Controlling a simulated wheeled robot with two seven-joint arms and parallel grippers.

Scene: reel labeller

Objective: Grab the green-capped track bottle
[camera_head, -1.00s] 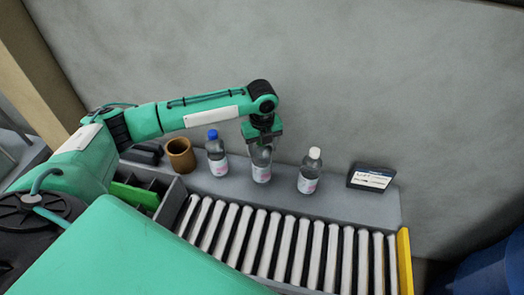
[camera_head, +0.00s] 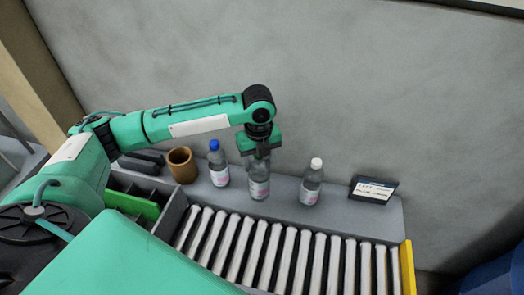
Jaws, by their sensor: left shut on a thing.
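My left gripper (camera_head: 259,157) points down and is shut on the upper part of a clear bottle (camera_head: 259,184) with a pinkish-white label. The gripper hides this bottle's cap, so I cannot see its colour. The bottle is upright; I cannot tell whether its base touches the grey shelf (camera_head: 345,215). A blue-capped bottle (camera_head: 218,168) stands to its left and a white-capped bottle (camera_head: 311,184) to its right, both upright and apart from it. No green cap shows. My right gripper is not in view.
A brown cup (camera_head: 182,166) stands left of the bottles. A dark label sign (camera_head: 374,189) stands at the right. A roller conveyor (camera_head: 290,258) runs along the front, with a yellow end plate (camera_head: 407,268). A divided grey bin (camera_head: 170,212) lies at the left.

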